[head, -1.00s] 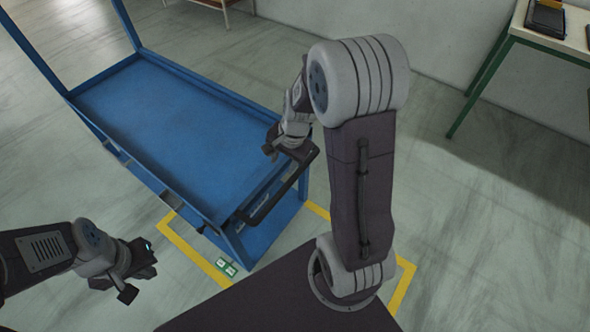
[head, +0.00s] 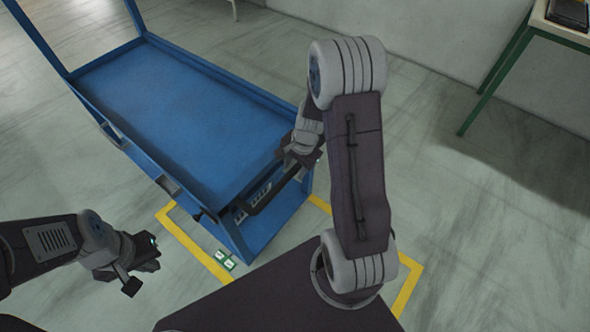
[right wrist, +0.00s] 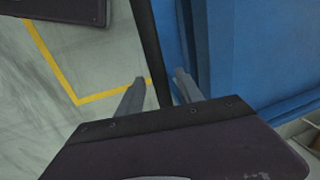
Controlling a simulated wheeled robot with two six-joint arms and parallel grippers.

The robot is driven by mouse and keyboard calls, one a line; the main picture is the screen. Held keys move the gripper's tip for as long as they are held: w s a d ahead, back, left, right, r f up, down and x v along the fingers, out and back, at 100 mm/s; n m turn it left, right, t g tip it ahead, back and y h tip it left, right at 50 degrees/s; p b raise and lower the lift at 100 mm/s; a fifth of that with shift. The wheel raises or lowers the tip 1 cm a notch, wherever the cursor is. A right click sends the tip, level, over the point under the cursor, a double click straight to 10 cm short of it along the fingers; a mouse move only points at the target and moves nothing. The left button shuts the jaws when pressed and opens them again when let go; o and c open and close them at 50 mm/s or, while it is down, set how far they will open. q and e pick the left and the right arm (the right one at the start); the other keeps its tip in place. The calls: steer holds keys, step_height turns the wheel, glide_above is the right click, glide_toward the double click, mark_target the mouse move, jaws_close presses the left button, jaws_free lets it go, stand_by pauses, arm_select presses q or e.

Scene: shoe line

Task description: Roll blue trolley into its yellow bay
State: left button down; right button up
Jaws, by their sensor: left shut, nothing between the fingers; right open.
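The blue trolley (head: 175,110) stands at the left and centre of the head view, its near end over part of the yellow bay outline (head: 195,245). The outline also shows in the right wrist view (right wrist: 55,60). The trolley's black handle bar (head: 270,192) is on its near end. My right gripper (head: 306,158) is at the right end of this bar. In the right wrist view the bar (right wrist: 147,35) runs between my open fingers, which are not closed on it. My left gripper (head: 148,270) is shut and empty, left of the trolley's near end and apart from it.
Green-and-white markers (head: 224,260) lie on the floor by the yellow line, near the trolley's corner. A table with green legs (head: 495,80) stands at the upper right by the wall. The floor right of my right arm is clear.

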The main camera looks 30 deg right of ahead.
steer(key=shift+c, duration=0.3)
jaws_close()
stand_by(1.2)
